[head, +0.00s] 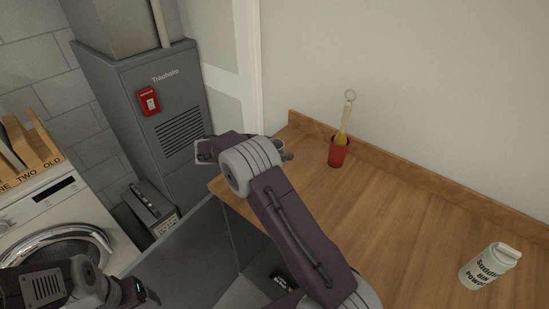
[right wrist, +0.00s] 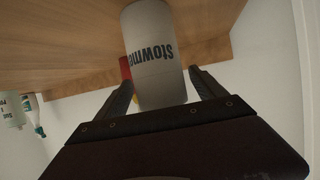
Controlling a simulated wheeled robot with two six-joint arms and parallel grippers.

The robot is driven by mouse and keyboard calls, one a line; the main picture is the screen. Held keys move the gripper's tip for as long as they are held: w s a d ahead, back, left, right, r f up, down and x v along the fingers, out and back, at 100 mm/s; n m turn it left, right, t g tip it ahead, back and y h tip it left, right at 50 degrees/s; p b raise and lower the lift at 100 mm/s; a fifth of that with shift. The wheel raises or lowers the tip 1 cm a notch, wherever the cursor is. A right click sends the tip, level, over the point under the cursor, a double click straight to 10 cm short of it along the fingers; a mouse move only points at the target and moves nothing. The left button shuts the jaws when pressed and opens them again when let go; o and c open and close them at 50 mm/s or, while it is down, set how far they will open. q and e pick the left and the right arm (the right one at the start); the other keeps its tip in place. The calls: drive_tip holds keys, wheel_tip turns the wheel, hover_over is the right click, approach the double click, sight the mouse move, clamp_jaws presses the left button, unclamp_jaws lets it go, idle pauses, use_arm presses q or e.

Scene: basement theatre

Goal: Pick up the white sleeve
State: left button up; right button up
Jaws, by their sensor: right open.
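The white sleeve (right wrist: 158,50), a pale cylinder with dark lettering that starts "Stowme", stands on the wooden counter in the right wrist view. My right gripper (right wrist: 160,78) is open, with one finger on each side of the sleeve's near part. I cannot tell whether either finger touches it. In the head view my right gripper (head: 284,156) is over the counter's left end, and my wrist largely hides the sleeve there. My left arm shows at the lower left of the head view, but its fingers cannot be made out.
On the wooden counter (head: 375,215) stand a red cup (head: 339,153) holding a brush and a pale green powder bottle (head: 489,266). A grey cabinet (head: 150,120) and a washing machine (head: 60,220) stand left. The counter's middle is clear.

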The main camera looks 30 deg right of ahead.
drive_tip(key=shift+x, duration=1.05)
drive_tip(key=shift+a, duration=0.1)
drive_tip(key=c, duration=1.5)
drive_tip(key=s+a+r, duration=0.1)
drive_tip(key=s+r, duration=0.2)
drive_tip(key=s+a+r+b, duration=0.1)
drive_tip(key=s+a+r, duration=0.1)
drive_tip(key=s+r, duration=0.2)
drive_tip(key=s+a+r+b, duration=0.1)
drive_tip(key=s+r, duration=0.2)
drive_tip(key=r, duration=0.1)
drive_tip(key=shift+s+a, duration=0.2)
drive_tip(key=shift+s, duration=0.2)
